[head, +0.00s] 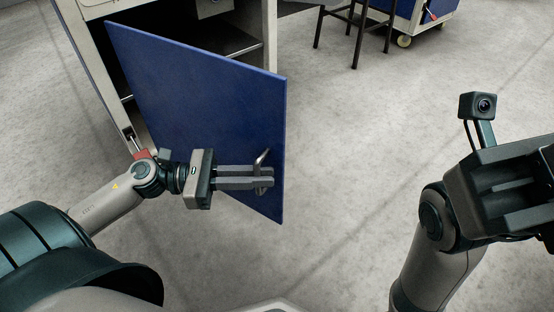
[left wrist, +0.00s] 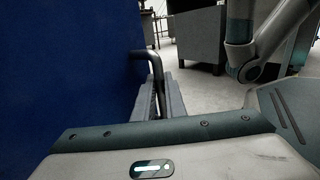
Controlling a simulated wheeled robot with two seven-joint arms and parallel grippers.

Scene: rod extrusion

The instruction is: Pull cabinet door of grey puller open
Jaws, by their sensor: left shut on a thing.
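The blue cabinet door (head: 200,100) stands partly open in the head view, swung out from the pale cabinet frame (head: 270,45). Its grey puller (head: 262,160) is a bent bar near the door's free edge. My left gripper (head: 268,177) is shut on the puller, its fingers lying along the door face. In the left wrist view the door (left wrist: 65,65) fills the left side, and the puller (left wrist: 150,62) rises from between the fingers (left wrist: 160,95). My right gripper (head: 520,185) is at the right edge of the head view, away from the door; its fingertips are not clearly visible.
The open cabinet shows a dark inside with a shelf (head: 235,45). A dark stool (head: 355,30) and a blue wheeled cart (head: 425,15) stand at the back. The grey floor (head: 350,150) between the door and my right arm is clear.

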